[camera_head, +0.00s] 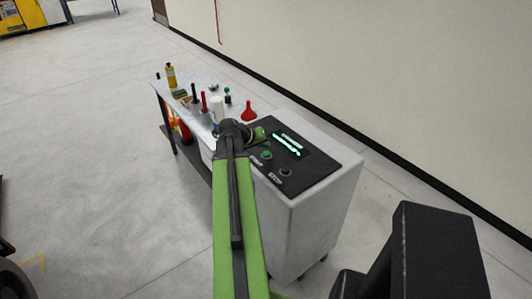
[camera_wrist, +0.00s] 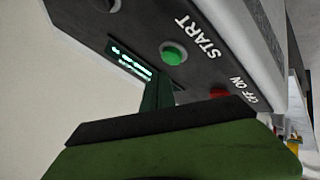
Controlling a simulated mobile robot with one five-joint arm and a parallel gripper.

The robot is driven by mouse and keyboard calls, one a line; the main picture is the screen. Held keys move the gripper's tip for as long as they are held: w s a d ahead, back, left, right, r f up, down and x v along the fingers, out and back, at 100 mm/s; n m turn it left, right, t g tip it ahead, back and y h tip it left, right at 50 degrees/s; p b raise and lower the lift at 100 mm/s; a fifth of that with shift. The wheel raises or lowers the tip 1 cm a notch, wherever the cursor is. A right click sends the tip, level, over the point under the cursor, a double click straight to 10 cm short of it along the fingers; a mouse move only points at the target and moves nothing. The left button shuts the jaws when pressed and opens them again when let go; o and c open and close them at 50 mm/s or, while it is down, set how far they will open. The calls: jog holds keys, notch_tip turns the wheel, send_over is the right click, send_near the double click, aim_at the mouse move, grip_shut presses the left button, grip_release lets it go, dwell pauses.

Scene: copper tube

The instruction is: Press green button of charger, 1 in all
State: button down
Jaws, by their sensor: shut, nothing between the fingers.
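The charger (camera_head: 322,210) is a pale grey cabinet with a black sloping panel on top. Its green button (camera_head: 267,155) sits on the panel beside the lit display (camera_head: 288,145). In the wrist view the green button (camera_wrist: 174,53) is unobstructed, next to the white START label (camera_wrist: 197,37). My gripper (camera_head: 260,134) is shut and empty, over the panel's far left part, a little away from the button. In the wrist view my gripper (camera_wrist: 157,92) shows as a dark green finger below the button, overlapping the display's edge. I cannot tell its height above the panel.
A dark STOP button (camera_head: 285,172) lies nearer on the panel. A red ON/OFF switch (camera_wrist: 218,92) is beside the gripper in the wrist view. A metal table (camera_head: 203,79) with bottles, tools and a red funnel (camera_head: 249,111) adjoins the charger. A wall stands behind; floor at left is clear.

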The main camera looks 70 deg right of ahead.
aim_at(265, 154)
notch_tip(265, 154, up, 5)
jog(key=p, duration=0.4)
jog(key=shift+f, duration=0.3)
